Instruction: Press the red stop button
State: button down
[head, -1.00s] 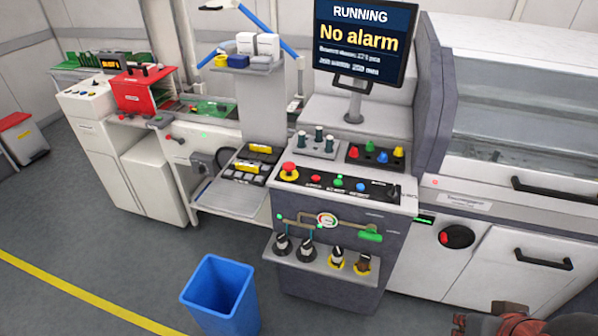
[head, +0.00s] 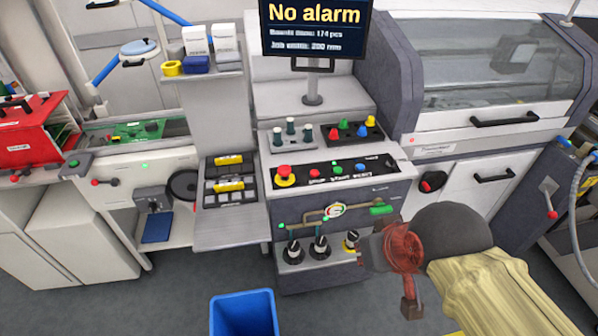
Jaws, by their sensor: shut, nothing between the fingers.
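The red stop button (head: 284,171) is a red mushroom head on a yellow base. It sits at the left end of the black strip on the sloping control panel (head: 399,168) of the grey cabinet. A smaller flat red button (head: 314,173) is just right of it, followed by green and blue ones. My gripper (head: 368,247) is at the lower right of the head view, in front of the cabinet's lower right part. It is shut and empty, well apart from the stop button, lower and to the right. My gripper and arm hide part of the lower shelf.
The monitor (head: 315,28) stands behind the panel and reads "No alarm". Pegs and coloured knobs stand behind the buttons. A shelf with black-and-white knobs (head: 293,252) juts out below. A blue bin (head: 243,314) stands on the floor in front. Space before the panel is clear.

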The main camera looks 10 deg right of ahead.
jog(key=shift+d, duration=0.1)
jog(key=w+d+r+n+t+h+p, duration=0.1)
jog(key=w+d+r+p, duration=0.15)
jog(key=w, duration=0.55)
jog(key=w+d+r+n+t+p, duration=0.15)
jog(key=w+p, duration=0.25)
jog(key=w, duration=0.5)
jog(key=w+d+r+n+h+p, duration=0.1)
jog(key=w+d+r+n+p, duration=0.15)
jog(key=w, duration=0.55)
jog(key=w+a+f+n+y+p, duration=0.2)
jog(key=w+a+f+n+p, duration=0.1)
jog(key=w+f, duration=0.2)
jog(key=w+a+f+n+y+p, duration=0.2)
jog(key=w+f, duration=0.4)
jog(key=w, duration=0.4)
jog(key=shift+w+a+n+t+p, duration=0.2)
jog(key=shift+a+n+t+p, duration=0.4)
jog(key=shift+a+p, duration=0.5)
jog(key=shift+f+b, duration=0.2)
jog(key=shift+b, duration=0.1)
